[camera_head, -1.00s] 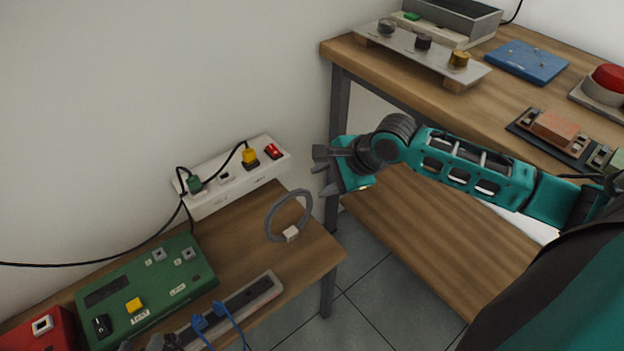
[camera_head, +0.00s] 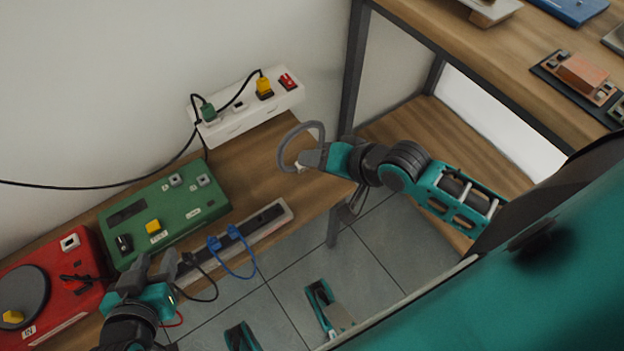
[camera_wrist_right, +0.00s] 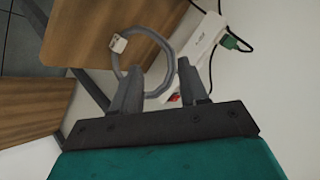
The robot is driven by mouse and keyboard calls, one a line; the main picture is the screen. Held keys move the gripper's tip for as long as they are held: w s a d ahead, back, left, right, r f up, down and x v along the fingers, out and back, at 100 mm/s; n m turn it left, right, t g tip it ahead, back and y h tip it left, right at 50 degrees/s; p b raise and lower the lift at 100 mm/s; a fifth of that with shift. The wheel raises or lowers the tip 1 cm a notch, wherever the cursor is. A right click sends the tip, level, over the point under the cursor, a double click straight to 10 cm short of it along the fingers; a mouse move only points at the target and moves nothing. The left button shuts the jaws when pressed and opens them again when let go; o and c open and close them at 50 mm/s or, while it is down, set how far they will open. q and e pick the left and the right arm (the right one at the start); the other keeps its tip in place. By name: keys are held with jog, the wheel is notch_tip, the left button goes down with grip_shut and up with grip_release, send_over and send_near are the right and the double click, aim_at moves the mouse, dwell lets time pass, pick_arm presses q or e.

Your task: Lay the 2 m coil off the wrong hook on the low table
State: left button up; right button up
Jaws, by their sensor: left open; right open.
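A grey coil (camera_head: 282,146) with a small white tag is at the right end of the low table (camera_head: 250,160); it seems to rest on the top. The tag cannot be read. My right gripper (camera_head: 308,160) is open at the coil's lower right side. The coil also shows in the right wrist view (camera_wrist_right: 160,42), where its near part lies by the open fingers of the right gripper (camera_wrist_right: 157,85); I cannot tell whether they touch. My left gripper (camera_head: 155,268) is open at the table's front edge, near a black lead (camera_head: 208,290). No hook is clearly visible.
A white power strip (camera_head: 245,115) with plugs stands behind the coil. A green box (camera_head: 165,215) and a red unit (camera_head: 55,280) fill the left of the low table. A grey rail (camera_head: 262,230) with blue leads (camera_head: 240,270) lies along the front. A taller bench (camera_head: 480,50) stands at right.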

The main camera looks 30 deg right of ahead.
jog(key=s+a+f+n+t+h, duration=0.1)
jog(key=s+a+n, duration=0.3)
jog(key=n, duration=0.5)
jog(key=shift+s+f+t, duration=0.25)
jog(key=shift+s+t, duration=0.15)
jog(key=shift+a, duration=0.1)
